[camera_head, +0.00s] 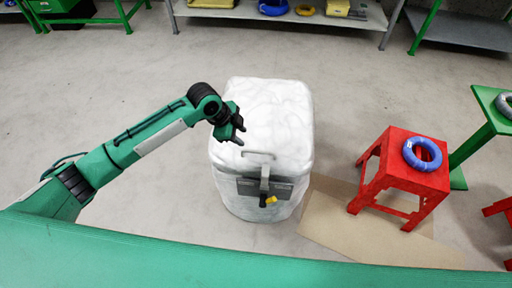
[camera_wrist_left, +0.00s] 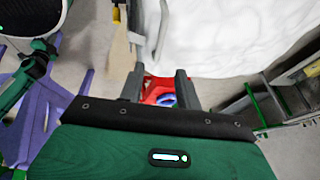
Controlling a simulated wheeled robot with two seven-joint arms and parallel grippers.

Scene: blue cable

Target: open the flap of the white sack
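The white sack (camera_head: 285,105) stands upright on the floor in the middle of the head view, its top closed. A pale handle (camera_head: 259,154), a grey upright strip (camera_head: 265,178) and a dark plate with a yellow-tipped piece (camera_head: 270,200) are on its near side. My left gripper (camera_head: 242,134) is over the left part of the sack's top, fingers apart and empty. In the left wrist view the gripper (camera_wrist_left: 158,86) shows two separated fingers, with the white sack (camera_wrist_left: 225,40) filling the upper right. Whether it touches the sack cannot be told. My right gripper is not in view.
A red stool (camera_head: 407,180) with a blue cable ring (camera_head: 422,154) on it stands right of the sack, on a tan sheet (camera_head: 325,222). A green stand (camera_head: 485,130) is farther right. Shelves (camera_head: 285,14) line the back. The floor left of the sack is clear.

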